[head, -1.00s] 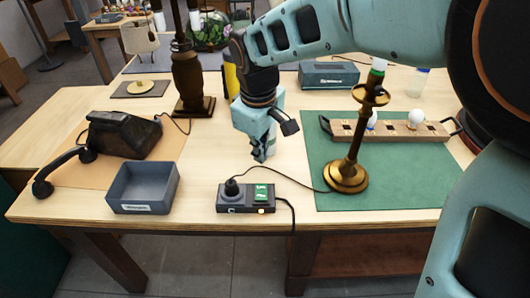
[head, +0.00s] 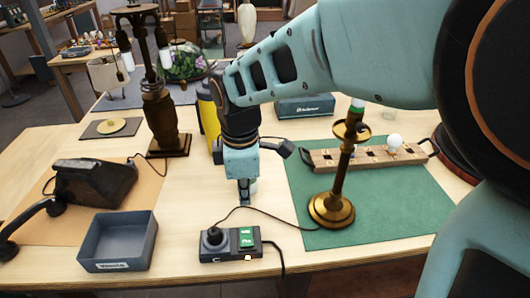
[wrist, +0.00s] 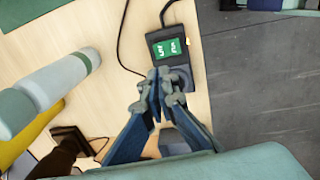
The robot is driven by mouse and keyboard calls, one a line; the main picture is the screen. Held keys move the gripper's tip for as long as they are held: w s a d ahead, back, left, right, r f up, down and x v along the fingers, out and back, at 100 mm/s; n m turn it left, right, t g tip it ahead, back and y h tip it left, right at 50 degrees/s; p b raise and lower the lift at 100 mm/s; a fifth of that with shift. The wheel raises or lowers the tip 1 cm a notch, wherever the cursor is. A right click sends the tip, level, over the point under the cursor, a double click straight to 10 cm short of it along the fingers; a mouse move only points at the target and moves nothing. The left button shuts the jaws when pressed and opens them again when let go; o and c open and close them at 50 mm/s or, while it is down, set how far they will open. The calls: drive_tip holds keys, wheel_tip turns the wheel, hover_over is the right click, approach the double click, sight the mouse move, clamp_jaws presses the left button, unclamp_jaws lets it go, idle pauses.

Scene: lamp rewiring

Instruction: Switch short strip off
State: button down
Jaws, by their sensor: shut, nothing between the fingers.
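The short strip (head: 219,254) is a small dark power strip near the table's front edge. A green switch panel (head: 246,238) with white markings is on its right part, and a black plug (head: 214,236) stands in its left part. My gripper (head: 244,203) points down just behind the strip, shut and empty. In the wrist view the fingertips (wrist: 158,86) show beside the strip's plug end, with the green panel (wrist: 171,48) beyond them. They appear above the strip; contact cannot be told. The fingers partly hide the plug end there.
A brass lamp base (head: 331,208) stands on a green mat (head: 390,218) to the right, its cord running to the strip. A grey tray (head: 118,242) and a black telephone (head: 92,185) are left. A wooden bulb rack (head: 325,160) lies behind the lamp.

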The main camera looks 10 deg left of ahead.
sight(248, 235)
drive_tip(key=f, duration=0.4)
drive_tip(key=w+f, duration=0.1)
drive_tip(key=f, duration=0.7)
drive_tip(key=shift+w+a+f, duration=0.15)
drive_tip(key=shift+w+f, duration=0.05)
drive_tip(key=shift+f, duration=0.15)
drive_tip(key=shift+w+f, duration=0.1)
drive_tip(key=shift+f, duration=0.45)
drive_tip(key=shift+w+f+b, duration=0.2)
drive_tip(key=shift+f+b, duration=0.2)
drive_tip(key=shift+f, duration=0.05)
drive_tip(key=shift+r, duration=0.1)
drive_tip(key=shift+s, duration=0.2)
drive_tip(key=shift+s+r, duration=0.2)
drive_tip(key=shift+s, duration=0.4)
